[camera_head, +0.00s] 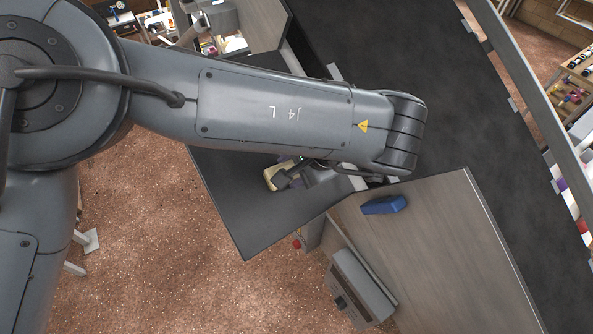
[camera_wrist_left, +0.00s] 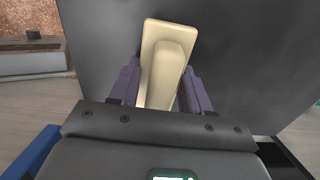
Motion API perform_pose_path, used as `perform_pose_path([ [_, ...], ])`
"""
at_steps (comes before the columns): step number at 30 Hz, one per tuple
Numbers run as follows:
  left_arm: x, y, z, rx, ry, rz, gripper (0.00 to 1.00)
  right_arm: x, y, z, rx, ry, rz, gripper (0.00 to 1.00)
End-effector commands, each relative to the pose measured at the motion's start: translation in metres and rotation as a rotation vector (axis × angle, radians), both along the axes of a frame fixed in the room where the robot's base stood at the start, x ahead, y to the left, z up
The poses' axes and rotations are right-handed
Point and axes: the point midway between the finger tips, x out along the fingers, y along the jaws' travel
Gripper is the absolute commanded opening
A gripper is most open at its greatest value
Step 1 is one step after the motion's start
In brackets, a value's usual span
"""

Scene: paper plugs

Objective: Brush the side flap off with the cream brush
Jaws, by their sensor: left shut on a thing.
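The cream brush (camera_wrist_left: 166,62) is in my left gripper (camera_wrist_left: 160,88), between its two purple fingers in the left wrist view. My left gripper (camera_head: 283,180) also shows small in the head view, partly covered by my arm. The cream part of the brush (camera_head: 271,175) sticks out beside it, over a dark grey panel (camera_head: 245,215). The dark panel (camera_wrist_left: 235,50) fills much of the left wrist view behind the brush. I cannot tell which surface is the side flap, or whether the brush touches the panel. My right gripper is not in view.
A blue block (camera_head: 384,205) lies on the wood-grain counter (camera_head: 440,240) to the right of the dark panel. A grey box (camera_head: 358,287) is at the counter's lower side. Shelves with goods (camera_head: 575,90) stand at the far right. The speckled floor (camera_head: 150,230) is open at lower left.

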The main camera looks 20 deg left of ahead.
Motion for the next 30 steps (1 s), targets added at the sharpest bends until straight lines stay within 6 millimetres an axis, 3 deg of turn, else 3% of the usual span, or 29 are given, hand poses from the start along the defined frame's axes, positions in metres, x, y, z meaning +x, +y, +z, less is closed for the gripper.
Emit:
perform_pose_path([
  [6, 0.011, 0.012, 0.012, 0.000, -0.001, 0.002, 0.23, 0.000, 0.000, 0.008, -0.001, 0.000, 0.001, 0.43],
  [14, 0.015, 0.017, 0.011, 0.000, 0.000, 0.000, 0.23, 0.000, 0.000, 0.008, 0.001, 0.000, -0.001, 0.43],
  [30, -0.005, -0.004, -0.009, 0.001, 0.002, -0.001, 0.23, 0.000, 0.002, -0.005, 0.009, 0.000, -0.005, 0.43],
])
